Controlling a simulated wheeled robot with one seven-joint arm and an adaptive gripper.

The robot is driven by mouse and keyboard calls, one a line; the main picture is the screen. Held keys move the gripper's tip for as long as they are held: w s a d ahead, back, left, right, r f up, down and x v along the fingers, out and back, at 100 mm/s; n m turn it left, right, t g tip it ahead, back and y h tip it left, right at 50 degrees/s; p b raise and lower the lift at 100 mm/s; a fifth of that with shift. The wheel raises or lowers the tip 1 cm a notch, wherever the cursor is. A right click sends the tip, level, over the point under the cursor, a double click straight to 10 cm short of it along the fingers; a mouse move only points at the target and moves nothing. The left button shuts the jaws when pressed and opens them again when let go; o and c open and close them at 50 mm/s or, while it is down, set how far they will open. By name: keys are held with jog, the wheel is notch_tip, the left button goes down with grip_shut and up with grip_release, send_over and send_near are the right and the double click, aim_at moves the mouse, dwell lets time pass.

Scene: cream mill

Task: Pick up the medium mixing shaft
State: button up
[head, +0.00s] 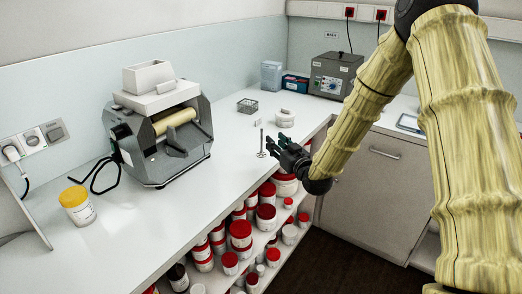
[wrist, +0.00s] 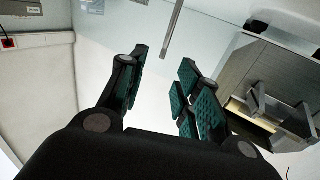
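A thin metal mixing shaft (head: 262,142) stands upright on the white counter, with a small round disc at its foot. It is the only such shaft I can make out, so I cannot compare its size. My gripper (head: 275,143) is just to the right of it at the counter's front edge, fingers pointing toward it. In the wrist view the shaft (wrist: 172,30) shows beyond the fingertips, roughly in line with the gap between them. My gripper (wrist: 164,62) is open and empty, and the shaft appears clear of both fingers.
A grey roller mill (head: 160,135) and a yellow-lidded jar (head: 77,206) stand on the counter (head: 160,215) to the left. Several red-lidded jars fill shelves below.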

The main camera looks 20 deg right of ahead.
jog(key=shift+w+a+f+p, duration=0.1)
jog(key=shift+w+a+p, duration=0.35)
jog(key=shift+w, duration=1.2)
jog(key=shift+w+a+f+p, duration=0.1)
jog(key=shift+w+a+p, duration=0.4)
jog(key=shift+w, duration=1.2)
jog(key=shift+w+a+p, duration=0.3)
jog(key=shift+w+p, duration=0.25)
jog(key=shift+w, duration=1.1)
grip_shut()
